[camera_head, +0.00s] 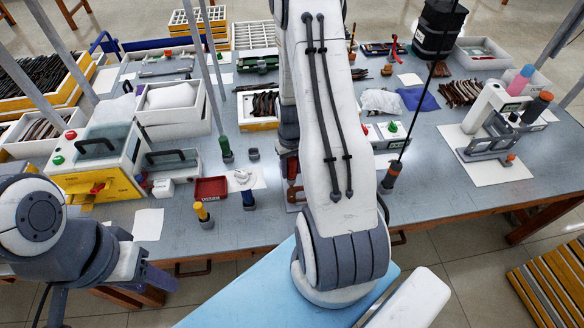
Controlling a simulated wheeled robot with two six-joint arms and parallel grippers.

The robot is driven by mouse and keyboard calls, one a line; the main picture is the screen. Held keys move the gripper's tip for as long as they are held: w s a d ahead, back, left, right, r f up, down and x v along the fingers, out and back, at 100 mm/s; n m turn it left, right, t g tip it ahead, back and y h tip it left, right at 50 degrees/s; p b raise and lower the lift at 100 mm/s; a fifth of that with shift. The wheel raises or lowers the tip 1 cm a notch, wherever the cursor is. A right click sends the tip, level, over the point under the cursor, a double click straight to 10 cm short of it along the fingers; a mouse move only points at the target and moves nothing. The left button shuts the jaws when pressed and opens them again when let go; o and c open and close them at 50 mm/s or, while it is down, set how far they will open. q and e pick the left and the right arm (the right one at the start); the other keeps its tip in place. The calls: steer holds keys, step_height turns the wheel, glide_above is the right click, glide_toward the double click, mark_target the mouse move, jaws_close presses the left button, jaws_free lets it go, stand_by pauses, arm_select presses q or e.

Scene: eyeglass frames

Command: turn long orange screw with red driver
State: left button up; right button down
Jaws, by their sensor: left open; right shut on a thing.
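My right arm fills the middle of the view and hides most of what is behind it. My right gripper (289,143), grey and partly covered by the arm, points down and is shut on the red driver (291,168). The driver stands roughly upright over a small frame (292,196) on the table's front part. The orange screw under it cannot be made out clearly. My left gripper (156,278) is open and empty at the lower left, in front of the table edge and apart from the objects.
A yellow-handled tool (203,212) and a dark red tray (211,188) stand left of the driver. A green-handled driver (226,153) and another driver (390,178) stand either side. A yellow ultrasonic-type box (105,182) is at left, a white machine (490,112) at right.

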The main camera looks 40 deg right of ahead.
steer(key=shift+f+b, duration=0.45)
steer(key=shift+f, duration=0.15)
steer(key=n, duration=1.3)
steer(key=shift+s+f, duration=0.1)
steer(key=n, duration=0.4)
steer(key=shift+s, duration=0.1)
